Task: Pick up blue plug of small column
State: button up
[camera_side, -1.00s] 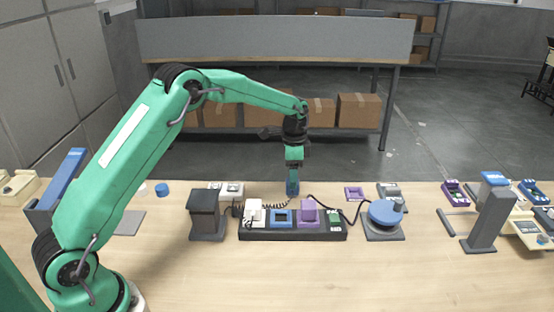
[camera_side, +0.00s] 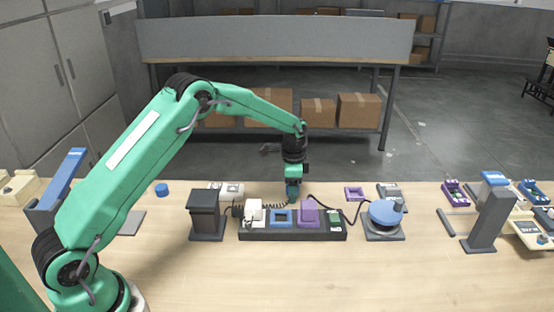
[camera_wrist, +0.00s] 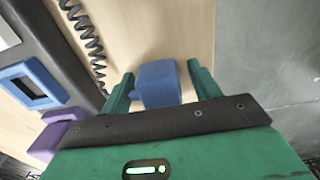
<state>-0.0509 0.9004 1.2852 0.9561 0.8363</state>
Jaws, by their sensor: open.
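A blue plug (camera_wrist: 158,82) stands on the wooden table and lies between the two green fingers of my gripper (camera_wrist: 160,73) in the wrist view. The fingers are open, with a gap visible on each side of the plug. In the side view my gripper (camera_side: 293,197) points down just behind the black strip (camera_side: 290,235), low over the table. It mostly hides the plug there. The strip carries a white plug (camera_side: 254,212), a blue-framed socket (camera_side: 281,217), a purple block (camera_side: 309,213) and a green-marked unit (camera_side: 334,219).
A coiled dark cord (camera_wrist: 86,35) lies between the strip and the plug. A dark grey post (camera_side: 205,215) stands left of the strip, and a blue round dial (camera_side: 385,213) right of it. A purple frame (camera_side: 354,193) lies behind. The front table area is clear.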

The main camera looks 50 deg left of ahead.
dwell(0.3)
jog(key=c, duration=1)
jog(key=shift+r, duration=0.1)
jog(key=shift+r, duration=0.8)
notch_tip(320, 180, up, 2)
jog(key=shift+w+r, duration=0.1)
jog(key=shift+r, duration=0.1)
jog(key=s+d+r, duration=0.5)
jog(key=d+r, duration=0.2)
jog(key=d, duration=0.3)
jog(key=shift+s+d, duration=0.15)
jog(key=shift+s, duration=0.15)
